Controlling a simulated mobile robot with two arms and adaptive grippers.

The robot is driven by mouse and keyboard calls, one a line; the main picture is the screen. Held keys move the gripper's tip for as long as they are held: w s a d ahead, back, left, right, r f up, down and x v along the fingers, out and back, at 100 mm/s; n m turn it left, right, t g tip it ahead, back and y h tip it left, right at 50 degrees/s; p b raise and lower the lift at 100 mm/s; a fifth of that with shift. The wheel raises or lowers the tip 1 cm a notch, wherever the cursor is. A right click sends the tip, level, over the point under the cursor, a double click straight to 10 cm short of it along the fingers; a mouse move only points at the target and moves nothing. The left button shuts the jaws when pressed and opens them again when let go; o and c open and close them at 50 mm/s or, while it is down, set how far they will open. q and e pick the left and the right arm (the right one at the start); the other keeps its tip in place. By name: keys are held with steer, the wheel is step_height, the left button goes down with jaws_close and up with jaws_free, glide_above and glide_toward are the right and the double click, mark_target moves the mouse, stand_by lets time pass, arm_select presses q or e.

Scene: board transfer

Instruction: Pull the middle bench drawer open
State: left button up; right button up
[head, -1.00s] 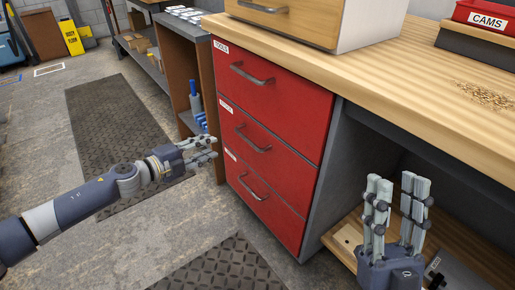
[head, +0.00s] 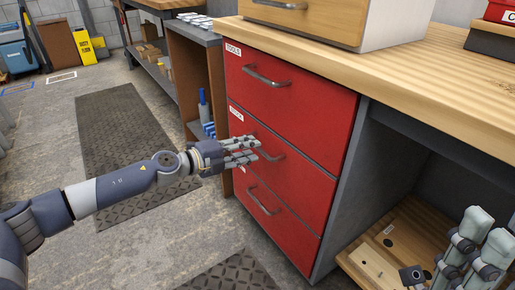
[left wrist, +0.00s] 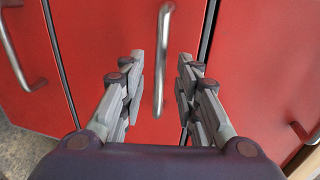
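The red middle drawer (head: 308,176) is closed, flush with the drawers above and below. Its grey bar handle (head: 275,156) is partly hidden by my left fingers in the head view. My left gripper (head: 257,149) is open in front of this handle. In the left wrist view, the handle (left wrist: 161,70) stands between the open fingertips (left wrist: 160,75), ahead of them, with gaps to both sides. I cannot tell how far the fingers are from the drawer front. My right gripper (head: 487,228) is open and empty at the lower right, partly out of frame.
The top drawer (head: 300,95) and bottom drawer (head: 290,225) are closed. The wooden worktop (head: 400,80) overhangs the open bay at right, where a wooden board (head: 375,262) lies. A grey shelf unit (head: 185,33) stands left of the drawers. Floor in front is clear, with dark mats (head: 125,130).

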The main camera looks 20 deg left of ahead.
arm_select(q)
steer(key=shift+b+x, duration=0.3)
steer(key=shift+x, duration=1.6)
steer(key=shift+c, duration=0.6)
